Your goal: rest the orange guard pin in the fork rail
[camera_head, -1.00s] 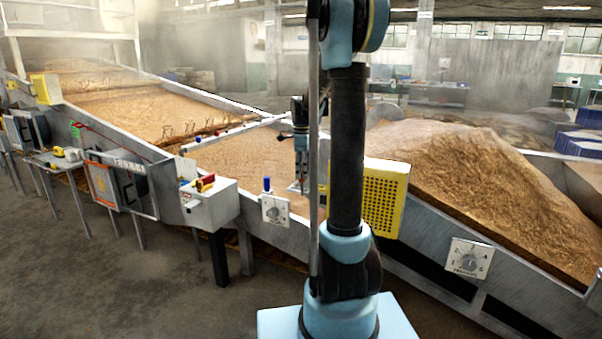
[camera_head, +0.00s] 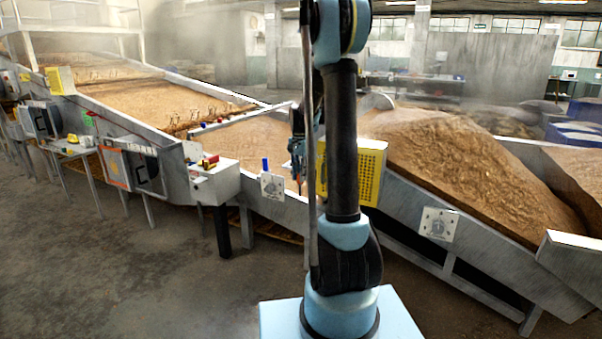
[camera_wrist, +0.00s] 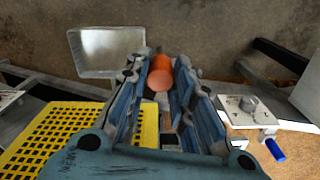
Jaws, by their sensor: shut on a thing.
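The orange guard pin (camera_wrist: 160,76) is between the fingers of my gripper (camera_wrist: 160,68) in the wrist view, its round end facing the camera. The gripper is shut on it, with a blue-grey finger on each side. In the head view my gripper (camera_head: 297,150) hangs in front of the grain bed, partly hidden by my arm. The pin cannot be made out there. I cannot identify the fork rail for sure; a pale rail with a dark end (camera_head: 240,118) crosses the grain bed behind the gripper.
A yellow perforated guard (camera_head: 366,172) stands close right of the gripper. A dial plate (camera_head: 272,186) with a blue handle (camera_head: 265,164) is just left. A control box (camera_head: 215,182) with red and yellow knobs stands further left. The foreground floor (camera_head: 130,270) is clear.

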